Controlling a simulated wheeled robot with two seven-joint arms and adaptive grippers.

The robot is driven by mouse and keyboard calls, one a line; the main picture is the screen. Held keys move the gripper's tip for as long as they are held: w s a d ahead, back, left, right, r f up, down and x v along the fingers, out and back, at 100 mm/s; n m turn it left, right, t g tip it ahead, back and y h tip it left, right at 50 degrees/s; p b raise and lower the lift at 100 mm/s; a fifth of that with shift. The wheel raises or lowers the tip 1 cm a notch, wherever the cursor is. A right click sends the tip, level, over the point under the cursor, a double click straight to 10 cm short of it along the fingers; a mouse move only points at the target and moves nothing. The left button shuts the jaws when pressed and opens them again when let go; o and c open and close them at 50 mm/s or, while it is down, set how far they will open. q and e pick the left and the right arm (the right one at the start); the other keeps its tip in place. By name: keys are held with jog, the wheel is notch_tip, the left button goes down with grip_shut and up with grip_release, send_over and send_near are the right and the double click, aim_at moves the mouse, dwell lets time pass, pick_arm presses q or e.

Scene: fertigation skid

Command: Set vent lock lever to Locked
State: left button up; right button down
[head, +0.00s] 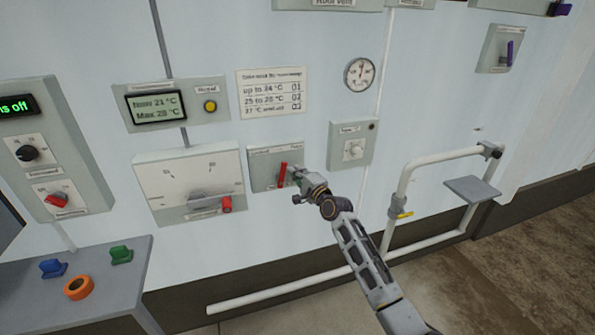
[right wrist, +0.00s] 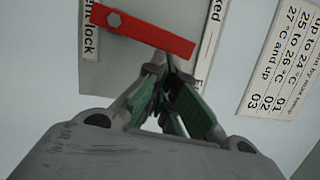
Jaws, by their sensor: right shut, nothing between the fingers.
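The vent lock lever is a red bar (head: 283,169) on a grey panel (head: 262,172) on the wall; in the head view it stands nearly upright. In the right wrist view the red lever (right wrist: 145,33) shows its hex bolt at the left end, its free end near my fingertips. Part of a label ending in "ked" shows beside it, and "lock" at the left. My right gripper (head: 299,173) is shut and empty, just right of the lever. In the right wrist view its fingertips (right wrist: 168,62) are at the lever's free end; touching or not cannot be told. My left gripper is out of view.
Left of the lever panel is a dial box (head: 190,182) with a red knob. A small knob box (head: 352,145) is at the right. A white pipe (head: 402,195) stands out from the wall at the lower right. A grey shelf (head: 75,290) holds coloured parts.

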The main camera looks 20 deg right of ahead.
aim_at(282, 166)
jog(key=a+n+p, duration=0.1)
jog(key=p, duration=0.1)
jog(key=a+r+n+p, duration=0.1)
jog(key=n+p, duration=0.1)
jog(key=p, duration=0.1)
jog(key=a+r+n+g+p, duration=0.1)
jog(key=p, duration=0.1)
jog(key=shift+a+h, duration=0.15)
jog(key=shift+h, duration=0.15)
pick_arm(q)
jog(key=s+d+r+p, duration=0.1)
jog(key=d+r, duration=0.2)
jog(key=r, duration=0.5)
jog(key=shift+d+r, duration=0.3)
pick_arm(e)
jog(key=shift+a+r, duration=0.2)
jog(key=shift+a, duration=0.2)
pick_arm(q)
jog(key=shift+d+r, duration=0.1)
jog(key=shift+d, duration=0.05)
pick_arm(e)
jog(key=shift+a+f, duration=0.15)
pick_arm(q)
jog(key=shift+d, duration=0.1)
